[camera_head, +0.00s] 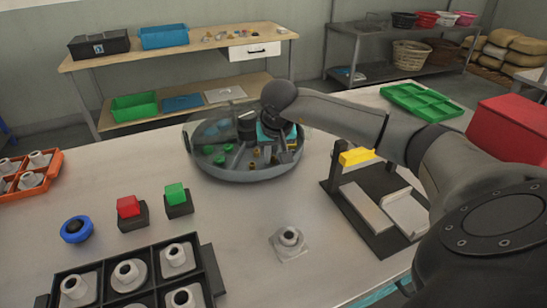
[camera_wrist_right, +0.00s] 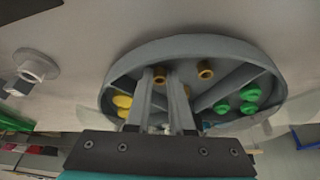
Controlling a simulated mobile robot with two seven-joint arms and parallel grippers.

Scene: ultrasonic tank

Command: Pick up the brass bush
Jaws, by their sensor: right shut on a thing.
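A round grey divided tank (camera_head: 243,176) stands on the table in the head view, and its rim and dividers show in the wrist view (camera_wrist_right: 190,45). Brass bushes lie in one compartment; one bush (camera_wrist_right: 206,70) is free, right of my fingers in the wrist view. My right gripper (camera_wrist_right: 160,80) reaches down into the tank and is shut on a brass bush (camera_wrist_right: 158,75), seen between the fingertips. Its fingertips are largely hidden in the head view. My left gripper is not in view.
Green pieces (camera_wrist_right: 250,92) and yellow pieces (camera_wrist_right: 122,102) lie in other compartments.

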